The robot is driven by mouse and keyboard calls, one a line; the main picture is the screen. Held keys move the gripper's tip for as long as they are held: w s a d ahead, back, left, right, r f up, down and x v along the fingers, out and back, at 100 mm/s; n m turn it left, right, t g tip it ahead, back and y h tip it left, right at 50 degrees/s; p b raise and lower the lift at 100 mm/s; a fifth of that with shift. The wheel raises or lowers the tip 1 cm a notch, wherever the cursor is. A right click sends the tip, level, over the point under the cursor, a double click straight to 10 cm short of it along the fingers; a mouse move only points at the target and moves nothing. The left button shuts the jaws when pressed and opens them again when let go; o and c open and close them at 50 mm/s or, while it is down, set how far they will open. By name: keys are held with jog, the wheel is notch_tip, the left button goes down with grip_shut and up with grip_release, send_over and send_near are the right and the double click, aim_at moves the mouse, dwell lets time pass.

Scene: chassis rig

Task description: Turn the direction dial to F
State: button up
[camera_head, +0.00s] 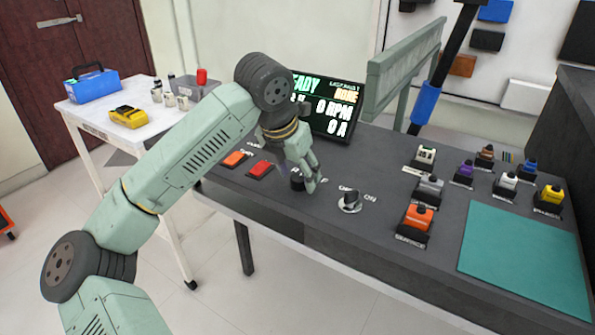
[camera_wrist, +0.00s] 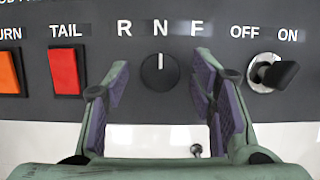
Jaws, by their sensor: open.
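The direction dial (camera_wrist: 160,73) is a round black knob with a white pointer line, on the dark panel under the letters R, N and F. Its line points straight up at N. My gripper (camera_wrist: 160,88) is open, with one finger on each side of the dial and a gap visible to both sides of it. In the head view my gripper (camera_head: 308,181) is down at the panel, partly hiding the dial (camera_head: 297,182). The F label (camera_wrist: 195,29) is at the upper right of the dial, above the right finger.
Right of the dial is an OFF/ON key switch (camera_wrist: 272,73), close to my right finger. Left are a red TAIL button (camera_wrist: 66,71) and an orange button (camera_wrist: 10,71). A display screen (camera_head: 331,108) stands behind. Several coloured connectors and a green mat (camera_head: 520,255) lie to the right.

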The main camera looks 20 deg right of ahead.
jog(key=shift+f, duration=0.2)
jog(key=c, duration=1.1)
jog(key=shift+m, duration=0.4)
jog(key=m+g+h+b, duration=0.1)
jog(key=m, duration=0.2)
jog(key=shift+w, duration=0.15)
jog(key=m+g, duration=0.2)
jog(key=m, duration=0.3)
jog(key=shift+r+p, duration=0.1)
jog(key=shift+p, duration=0.25)
jog(key=shift+c, duration=0.2)
